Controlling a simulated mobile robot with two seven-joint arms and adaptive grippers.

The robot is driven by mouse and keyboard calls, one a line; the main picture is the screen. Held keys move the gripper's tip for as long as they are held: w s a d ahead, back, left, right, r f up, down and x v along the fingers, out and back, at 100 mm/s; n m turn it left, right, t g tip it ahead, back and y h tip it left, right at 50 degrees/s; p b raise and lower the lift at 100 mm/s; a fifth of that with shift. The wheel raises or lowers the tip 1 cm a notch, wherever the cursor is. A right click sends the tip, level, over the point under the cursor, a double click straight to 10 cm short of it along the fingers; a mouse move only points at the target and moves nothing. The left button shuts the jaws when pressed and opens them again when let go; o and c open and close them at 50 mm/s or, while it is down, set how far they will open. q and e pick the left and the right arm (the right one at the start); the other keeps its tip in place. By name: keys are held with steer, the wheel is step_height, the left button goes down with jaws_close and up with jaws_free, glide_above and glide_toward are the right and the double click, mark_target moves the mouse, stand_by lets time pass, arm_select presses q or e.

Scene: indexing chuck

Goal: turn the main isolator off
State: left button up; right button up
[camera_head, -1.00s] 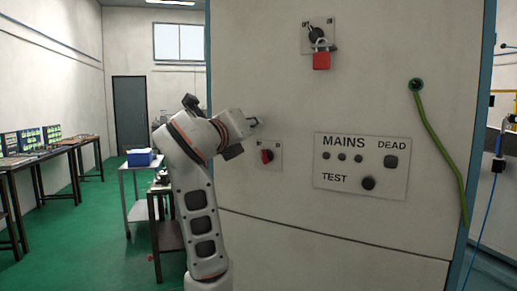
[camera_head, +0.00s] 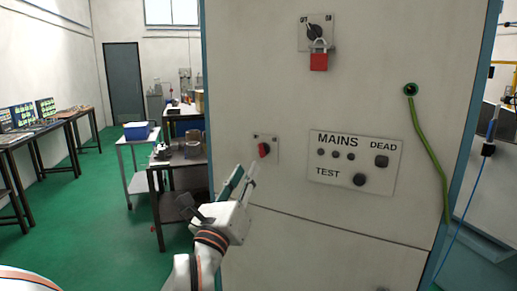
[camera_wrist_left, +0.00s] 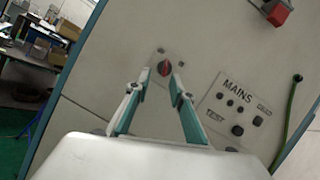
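A red rotary knob (camera_head: 263,149) sits on a small pale plate (camera_head: 272,141) on the cabinet front. It also shows in the left wrist view (camera_wrist_left: 164,68), just beyond my fingertips. Higher up is a black rotary switch (camera_head: 314,32) on another plate, with a red padlock (camera_head: 319,61) hanging below it. I cannot tell for sure which switch is the main isolator. My left gripper (camera_head: 246,167) is open and empty, just below and left of the red knob in the head view. In the left wrist view its fingers (camera_wrist_left: 160,77) are spread, apparently not touching the knob. My right gripper is out of view.
A MAINS panel (camera_head: 355,161) with several small round parts and a TEST button (camera_head: 359,179) lies right of the red knob. A green cable (camera_head: 430,140) hangs at the cabinet's right. Tables and a trolley (camera_head: 137,158) stand left, with green floor between.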

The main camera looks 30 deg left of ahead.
mark_target(260, 153)
arm_select(q)
steer(key=shift+h, duration=0.3)
steer(key=b+x, duration=0.3)
steer(key=d+b+x, duration=0.1)
steer(key=x, duration=0.1)
steer(key=shift+w+r+b, duration=0.15)
steer(key=shift+w+b, duration=0.1)
steer(key=shift+b, duration=0.05)
steer(key=shift+w+a+r, duration=0.1)
steer(key=shift+w+r, duration=0.05)
steer(key=shift+w, duration=0.15)
steer(key=shift+w+a, duration=0.1)
steer(key=shift+w, duration=0.25)
steer(key=shift+t, duration=0.3)
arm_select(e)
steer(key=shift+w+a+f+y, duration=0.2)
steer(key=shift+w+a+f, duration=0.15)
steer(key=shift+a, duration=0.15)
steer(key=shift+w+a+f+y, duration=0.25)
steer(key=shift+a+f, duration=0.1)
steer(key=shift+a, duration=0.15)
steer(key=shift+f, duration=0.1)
arm_select(q)
jaws_close()
